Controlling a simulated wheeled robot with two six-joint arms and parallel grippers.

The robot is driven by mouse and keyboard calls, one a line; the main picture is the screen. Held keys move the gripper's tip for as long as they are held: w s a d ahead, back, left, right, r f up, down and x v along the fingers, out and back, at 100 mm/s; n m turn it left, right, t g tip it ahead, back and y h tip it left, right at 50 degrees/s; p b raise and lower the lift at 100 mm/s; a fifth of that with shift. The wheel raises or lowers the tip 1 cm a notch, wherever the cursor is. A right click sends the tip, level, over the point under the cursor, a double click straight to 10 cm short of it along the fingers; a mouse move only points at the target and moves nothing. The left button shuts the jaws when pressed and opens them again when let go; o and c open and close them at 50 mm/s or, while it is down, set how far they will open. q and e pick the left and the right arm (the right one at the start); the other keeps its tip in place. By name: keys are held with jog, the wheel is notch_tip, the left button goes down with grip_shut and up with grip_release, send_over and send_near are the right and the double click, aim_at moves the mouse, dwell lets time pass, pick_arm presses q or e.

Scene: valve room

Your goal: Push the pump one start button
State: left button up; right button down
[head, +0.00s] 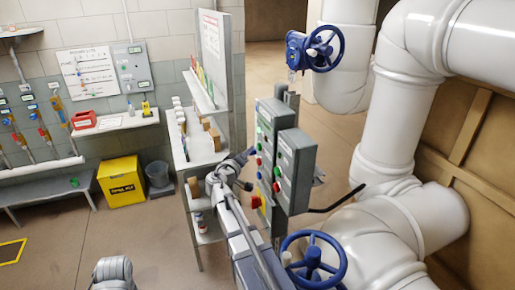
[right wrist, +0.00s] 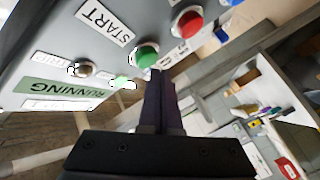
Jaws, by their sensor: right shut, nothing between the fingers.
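A grey control box (head: 297,165) stands on a post in the middle of the head view, beside a second grey box (head: 268,118). In the right wrist view, a green button (right wrist: 146,56) next to a START label (right wrist: 103,20) sits on a grey panel. My right gripper (right wrist: 160,72) is shut and empty, its fingertips at the lower right edge of this green button; I cannot tell whether they touch. In the head view the right gripper (head: 246,154) is at the boxes' left side. No pump number is readable. My left gripper is out of view.
A red button (right wrist: 187,22) sits close beside the green one. Blue valve wheels (head: 314,260) and large white pipes (head: 390,130) flank the boxes. A shelf cart (head: 197,148) stands left.

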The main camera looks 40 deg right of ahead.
jog(key=shift+a, duration=0.2)
jog(key=a, duration=0.2)
jog(key=w+a, duration=0.1)
jog(key=a, duration=0.1)
jog(key=shift+w+a, duration=0.1)
jog(key=shift+a, duration=0.25)
dwell(0.9)
jog(key=s+a+f+n+g+y, duration=0.2)
jog(key=s+a+f, duration=0.4)
jog(key=s+a, duration=0.3)
jog(key=s+a+f+n+g+y, duration=0.1)
jog(key=s+a+f+g+y, duration=0.3)
jog(key=a, duration=1)
jog(key=s+a+f+n+g+y, duration=0.2)
jog(key=s+a+f+g+y, duration=0.1)
jog(key=s+a+f+y, duration=0.4)
jog(key=s+a+f, duration=0.3)
jog(key=s+a, duration=0.2)
jog(key=s, duration=0.1)
jog(key=shift+s+f+n, duration=0.15)
jog(key=shift+s+n, duration=0.15)
jog(key=shift+s, duration=0.05)
jog(key=shift+d, duration=0.1)
